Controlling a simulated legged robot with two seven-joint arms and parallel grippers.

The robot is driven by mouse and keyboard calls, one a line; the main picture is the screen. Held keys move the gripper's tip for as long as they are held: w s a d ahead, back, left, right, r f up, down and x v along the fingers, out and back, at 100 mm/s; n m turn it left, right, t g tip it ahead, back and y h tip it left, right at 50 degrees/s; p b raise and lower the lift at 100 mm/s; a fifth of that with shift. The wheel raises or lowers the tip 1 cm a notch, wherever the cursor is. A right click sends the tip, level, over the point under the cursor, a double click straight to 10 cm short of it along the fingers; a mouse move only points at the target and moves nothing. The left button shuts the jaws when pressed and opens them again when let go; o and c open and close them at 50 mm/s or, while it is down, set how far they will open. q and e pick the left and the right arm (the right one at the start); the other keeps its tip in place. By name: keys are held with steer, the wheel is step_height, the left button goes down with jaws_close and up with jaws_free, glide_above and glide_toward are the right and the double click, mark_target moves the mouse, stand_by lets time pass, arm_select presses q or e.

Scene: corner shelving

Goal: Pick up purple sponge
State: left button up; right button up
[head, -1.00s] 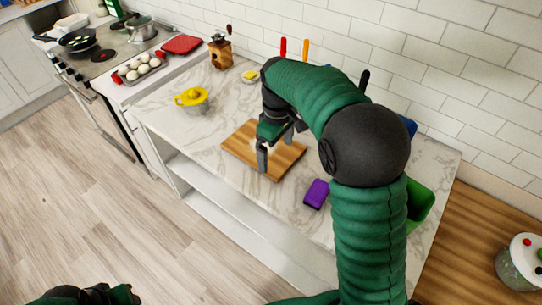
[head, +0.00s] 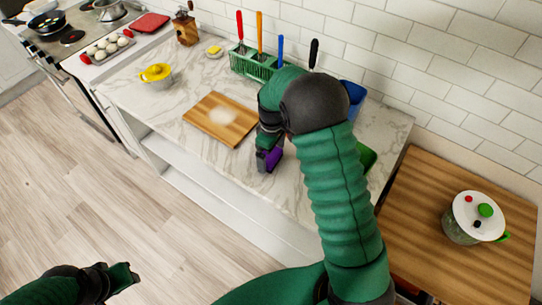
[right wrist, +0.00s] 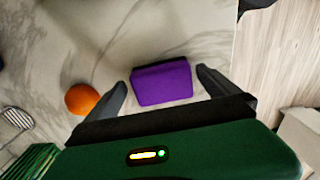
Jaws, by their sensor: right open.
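The purple sponge (head: 273,158) lies on the marble counter to the right of the cutting board, partly hidden by my right gripper (head: 266,160). In the right wrist view the sponge (right wrist: 162,82) sits between the two spread fingers of my right gripper (right wrist: 165,90), with gaps on both sides. The right gripper is open and holds nothing. My left gripper (head: 122,278) is at the lower left over the floor, far from the counter. I cannot tell whether its jaws are open.
A wooden cutting board (head: 220,119) lies left of the sponge. An orange round object (right wrist: 82,98) is near the right gripper's left finger. A green rack (head: 250,66) with colored-handled utensils stands by the wall. A lidded pot (head: 474,217) stands on the wooden counter at right.

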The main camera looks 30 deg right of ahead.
steer(key=shift+d+f, duration=0.1)
steer(key=shift+f, duration=0.15)
steer(key=shift+w+f, duration=0.15)
steer(key=shift+w, duration=0.15)
steer(key=shift+c, duration=0.3)
steer(key=shift+a, duration=0.4)
steer(key=c, duration=0.5)
steer(key=shift+s+a+r, duration=0.1)
steer(key=shift+r, duration=0.1)
steer(key=c, duration=0.5)
steer(key=shift+c, duration=0.9)
arm_select(q)
steer(key=shift+w, duration=0.15)
arm_select(e)
steer(key=shift+d+f, duration=0.15)
steer(key=shift+d, duration=0.15)
steer(key=shift+c, duration=0.6)
arm_select(q)
steer(key=shift+f, duration=0.1)
